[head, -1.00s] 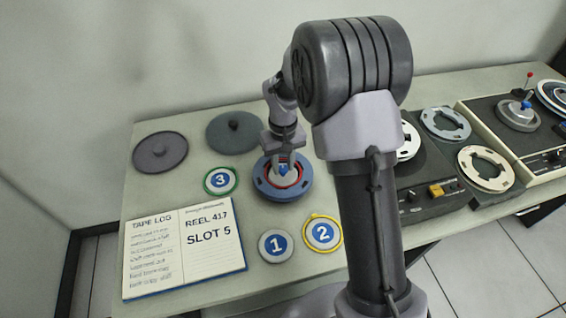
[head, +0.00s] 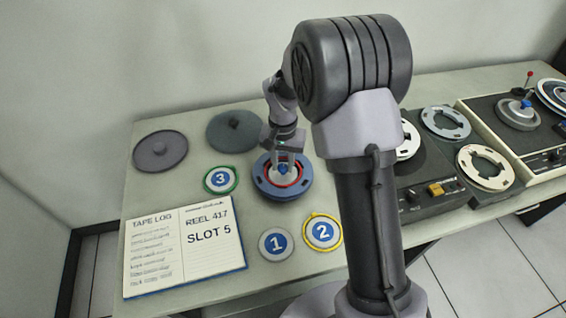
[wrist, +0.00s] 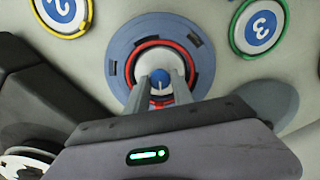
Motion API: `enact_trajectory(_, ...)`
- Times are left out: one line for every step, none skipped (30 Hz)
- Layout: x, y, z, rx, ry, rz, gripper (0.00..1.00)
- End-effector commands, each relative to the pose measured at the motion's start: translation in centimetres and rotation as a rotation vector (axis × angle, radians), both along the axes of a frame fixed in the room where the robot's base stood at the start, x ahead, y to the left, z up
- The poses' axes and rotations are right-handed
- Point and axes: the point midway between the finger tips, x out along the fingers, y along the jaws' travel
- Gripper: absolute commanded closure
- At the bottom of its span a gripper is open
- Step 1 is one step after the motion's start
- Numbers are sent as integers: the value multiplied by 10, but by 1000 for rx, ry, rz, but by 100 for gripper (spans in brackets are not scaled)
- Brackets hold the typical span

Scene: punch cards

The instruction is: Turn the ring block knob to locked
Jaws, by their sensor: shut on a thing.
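The ring block (head: 268,189) is a round blue-grey disc with dark slots and a red ring, lying on the table left of my arm. It also shows in the wrist view (wrist: 121,48). Its small blue knob (wrist: 159,78), with a light pointer line, sits at the centre. My gripper (wrist: 160,95) reaches down over the middle of the block and its two fingers are shut on the knob, one on each side. In the head view my gripper (head: 283,168) partly hides the knob. I cannot read any locked marking.
Numbered discs 1 (head: 276,244), 2 (head: 323,231) and 3 (head: 220,180) lie close around the block. An open tape log (head: 184,248) lies at the left. Two dark lids (head: 160,151) (head: 234,131) lie behind. A tape deck (head: 432,178) stands right of my arm.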

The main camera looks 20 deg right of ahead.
Motion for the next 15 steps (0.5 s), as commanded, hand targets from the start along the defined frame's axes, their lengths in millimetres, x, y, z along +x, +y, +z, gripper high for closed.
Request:
enact_trajectory(0, 0, 0, 0, 0, -3, 100)
enact_trajectory(0, 0, 0, 0, 0, -4, 100)
enact_trajectory(0, 0, 0, 0, 0, -5, 100)
enact_trajectory(0, 0, 0, 0, 0, -5, 100)
enact_trajectory(0, 0, 0, 0, 0, -5, 100)
enact_trajectory(0, 0, 0, 0, 0, -5, 100)
enact_trajectory(0, 0, 0, 0, 0, -5, 100)
enact_trajectory(0, 0, 0, 0, 0, -5, 100)
enact_trajectory(0, 0, 0, 0, 0, -5, 100)
enact_trajectory(0, 0, 0, 0, 0, -5, 100)
enact_trajectory(0, 0, 0, 0, 0, -5, 100)
enact_trajectory(0, 0, 0, 0, 0, -5, 68)
enact_trajectory(0, 0, 0, 0, 0, -5, 62)
enact_trajectory(0, 0, 0, 0, 0, -5, 56)
enact_trajectory(0, 0, 0, 0, 0, -5, 50)
